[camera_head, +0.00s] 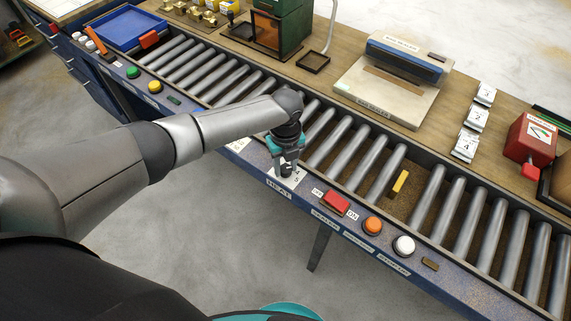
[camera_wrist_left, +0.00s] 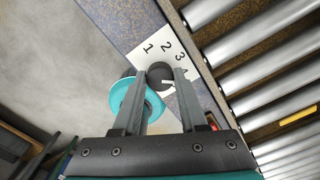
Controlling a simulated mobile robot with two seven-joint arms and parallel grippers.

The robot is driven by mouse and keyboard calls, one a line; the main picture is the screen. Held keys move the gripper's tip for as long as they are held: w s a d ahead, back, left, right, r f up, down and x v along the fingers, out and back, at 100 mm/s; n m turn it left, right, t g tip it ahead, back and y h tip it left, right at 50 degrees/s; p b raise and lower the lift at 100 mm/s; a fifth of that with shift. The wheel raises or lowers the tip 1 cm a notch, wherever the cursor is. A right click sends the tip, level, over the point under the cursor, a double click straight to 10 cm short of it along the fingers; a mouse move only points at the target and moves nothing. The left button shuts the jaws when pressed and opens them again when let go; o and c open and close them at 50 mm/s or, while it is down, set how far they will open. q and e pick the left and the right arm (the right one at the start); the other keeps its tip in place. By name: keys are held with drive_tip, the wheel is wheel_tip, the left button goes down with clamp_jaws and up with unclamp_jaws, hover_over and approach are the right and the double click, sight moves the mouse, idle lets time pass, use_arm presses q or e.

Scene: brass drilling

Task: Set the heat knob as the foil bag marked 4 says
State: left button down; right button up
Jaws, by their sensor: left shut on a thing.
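The heat knob is a dark round knob (camera_wrist_left: 159,73) on a white dial plate with the numbers 1 to 4 readable in the left wrist view. A pale pointer mark shows on the knob, close to the right finger; I cannot tell its exact number. My left gripper (camera_head: 285,170) points down over the plate marked HEAT (camera_head: 279,190). Its fingers (camera_wrist_left: 155,75) are shut on the knob from both sides. The foil bag marked 4 (camera_head: 466,146) lies on the wooden bench at the right; its finer print is unreadable. My right gripper is not in view.
Foil bags marked 2 (camera_head: 477,119) and 3 (camera_head: 485,94) lie behind bag 4. Right of the dial are a red switch (camera_head: 335,203), an orange button (camera_head: 372,226) and a white button (camera_head: 404,245). The roller conveyor (camera_head: 370,160) runs behind. A sealer (camera_head: 390,85) stands on the bench.

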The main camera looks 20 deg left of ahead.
sight(286, 168)
use_arm(q)
drive_tip(key=shift+c, duration=2.2)
unclamp_jaws()
wheel_tip(286, 168, up, 15)
drive_tip(key=p, duration=0.2)
drive_tip(key=shift+r+p, duration=0.15)
drive_tip(key=shift+p, duration=0.25)
